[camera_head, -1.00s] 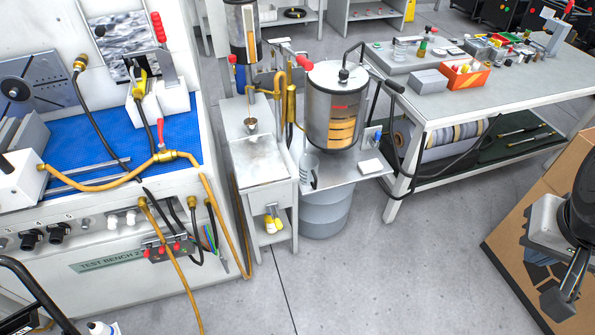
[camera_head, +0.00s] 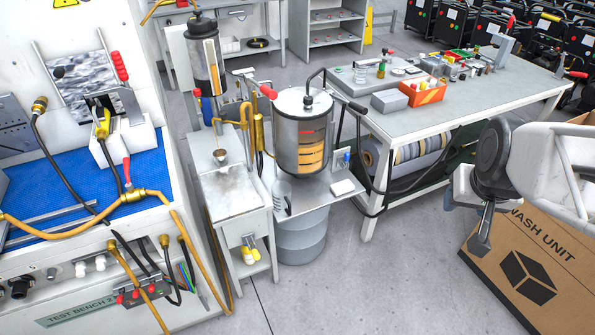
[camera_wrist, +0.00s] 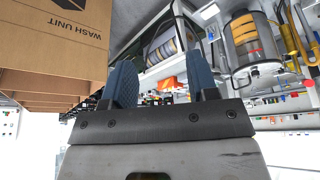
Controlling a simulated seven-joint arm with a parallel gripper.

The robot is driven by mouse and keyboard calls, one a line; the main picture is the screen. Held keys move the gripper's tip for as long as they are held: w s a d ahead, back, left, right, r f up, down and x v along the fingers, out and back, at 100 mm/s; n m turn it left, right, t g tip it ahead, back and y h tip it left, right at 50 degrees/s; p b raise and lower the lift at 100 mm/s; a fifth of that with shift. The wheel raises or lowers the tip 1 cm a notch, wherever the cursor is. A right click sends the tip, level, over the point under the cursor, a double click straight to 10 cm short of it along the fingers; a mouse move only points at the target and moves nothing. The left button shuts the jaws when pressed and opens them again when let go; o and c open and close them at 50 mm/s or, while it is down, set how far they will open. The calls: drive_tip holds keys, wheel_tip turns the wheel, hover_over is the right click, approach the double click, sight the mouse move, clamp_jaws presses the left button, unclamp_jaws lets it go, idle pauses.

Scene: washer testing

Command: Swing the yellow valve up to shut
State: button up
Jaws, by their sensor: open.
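A yellow-handled part (camera_head: 103,125) sits in a white fixture on the test bench at the left in the head view. A brass valve (camera_head: 131,195) with a red lever joins the yellow hose in front of it. Another brass valve body (camera_head: 258,131) stands beside the clear-windowed tank, with a red lever (camera_head: 268,91) above it. I cannot tell which one the task calls the yellow valve. My gripper (camera_head: 481,236) hangs at the right, far from all of these. In the wrist view my gripper (camera_wrist: 162,82) has two blue fingers apart with nothing between them.
The tank (camera_head: 302,135) stands by a small metal cart (camera_head: 228,200). A grey worktable (camera_head: 450,110) with an orange bin (camera_head: 424,92) is behind. A WASH UNIT carton (camera_head: 520,265) lies below my arm. The floor between cart and carton is clear.

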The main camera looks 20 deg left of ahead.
drive_tip(key=w+a+f+n+t+y, duration=0.2)
drive_tip(key=w+a+f, duration=0.6)
drive_tip(key=w+a, duration=0.2)
drive_tip(key=w+a+f+n+t+y, duration=0.1)
drive_tip(key=w+a+f+n+t, duration=0.1)
drive_tip(key=w+a+f, duration=0.8)
drive_tip(key=w+a+f+n+t+y, duration=0.1)
drive_tip(key=w+a+f+y, duration=0.15)
drive_tip(key=a+f, duration=0.6)
drive_tip(key=n+t+y, duration=0.2)
drive_tip(key=n+y, duration=0.2)
drive_tip(key=y, duration=0.1)
hover_over(256, 255)
drive_tip(key=w+d, duration=0.4)
drive_tip(key=d, duration=0.2)
wheel_tip(256, 255, down, 24)
drive_tip(key=s+f, duration=0.2)
drive_tip(key=s+f+n+y, duration=0.1)
drive_tip(key=s+f, duration=0.2)
drive_tip(key=s+f+y, duration=0.1)
drive_tip(key=s+f, duration=0.1)
drive_tip(key=shift+s+a+f, duration=0.25)
drive_tip(key=shift+s+a, duration=0.1)
drive_tip(key=shift+s+f+n+y, duration=0.3)
drive_tip(key=shift+s+y, duration=0.05)
drive_tip(key=shift+s, duration=0.05)
drive_tip(key=shift+w, duration=0.1)
drive_tip(key=shift+x, duration=3.85)
